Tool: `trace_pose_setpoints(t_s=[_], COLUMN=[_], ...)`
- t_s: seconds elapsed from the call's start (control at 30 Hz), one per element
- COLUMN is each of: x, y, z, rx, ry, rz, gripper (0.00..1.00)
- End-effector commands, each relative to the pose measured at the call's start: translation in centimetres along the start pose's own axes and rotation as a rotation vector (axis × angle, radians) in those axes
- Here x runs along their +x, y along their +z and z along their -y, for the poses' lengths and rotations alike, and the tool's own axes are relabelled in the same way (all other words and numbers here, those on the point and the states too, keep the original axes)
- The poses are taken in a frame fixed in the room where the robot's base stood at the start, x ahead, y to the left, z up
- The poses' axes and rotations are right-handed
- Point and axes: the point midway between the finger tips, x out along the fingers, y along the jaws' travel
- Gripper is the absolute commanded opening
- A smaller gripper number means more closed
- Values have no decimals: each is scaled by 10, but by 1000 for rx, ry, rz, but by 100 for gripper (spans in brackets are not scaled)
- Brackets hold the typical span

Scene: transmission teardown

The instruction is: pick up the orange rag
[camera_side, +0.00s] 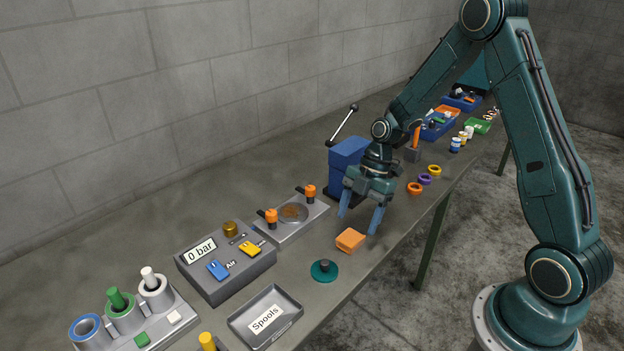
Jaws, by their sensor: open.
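The orange rag (350,240) looks like a small, block-shaped orange bundle lying on the grey-green bench, near its front edge. Small marks on its front side are too small to make out. My gripper (358,222) points down with its two blue fingers spread apart and nothing between them. The fingertips are just above and behind the rag in this view. I cannot tell the exact height gap between the fingertips and the rag.
A blue press with a lever (345,160) stands close behind my gripper. A clamp plate with orange knobs (310,193) lies to the left. A teal disc (324,270) and the Spools tray (265,318) are nearer. Coloured rings (415,188) lie to the right.

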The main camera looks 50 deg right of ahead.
Motion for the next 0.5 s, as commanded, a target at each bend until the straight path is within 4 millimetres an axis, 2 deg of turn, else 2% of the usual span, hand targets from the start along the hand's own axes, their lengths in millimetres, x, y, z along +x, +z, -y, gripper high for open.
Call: trace_pose_setpoints(t_s=[0.17,0.5], x=[9,45], y=[1,4], z=[0,-1], rx=[1,1], ry=[-2,-3], rz=[-1,0], gripper=[69,69])
